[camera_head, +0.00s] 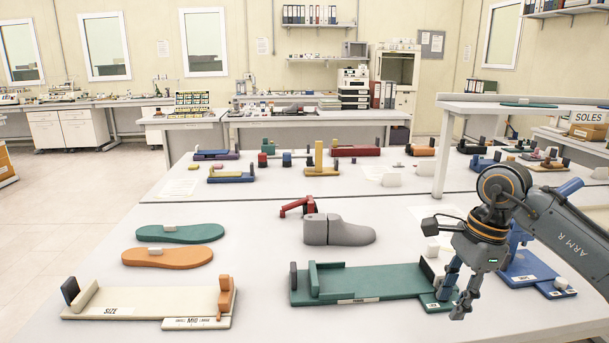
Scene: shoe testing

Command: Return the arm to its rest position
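My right arm (560,227) comes in from the right edge, over the right side of the white table. My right gripper (452,305) points down above the right end of the green fixture (375,282). Its two fingers are apart and I see nothing held between them. A dark small camera or block sits beside the wrist. My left arm and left gripper are not in view.
A grey shoe last (338,231) stands behind the green fixture, with a red clamp-like part (296,207) near it. Green (180,233) and orange (168,257) soles lie left. A cream size fixture (150,301) is front left. A blue fixture (530,268) is partly behind my arm.

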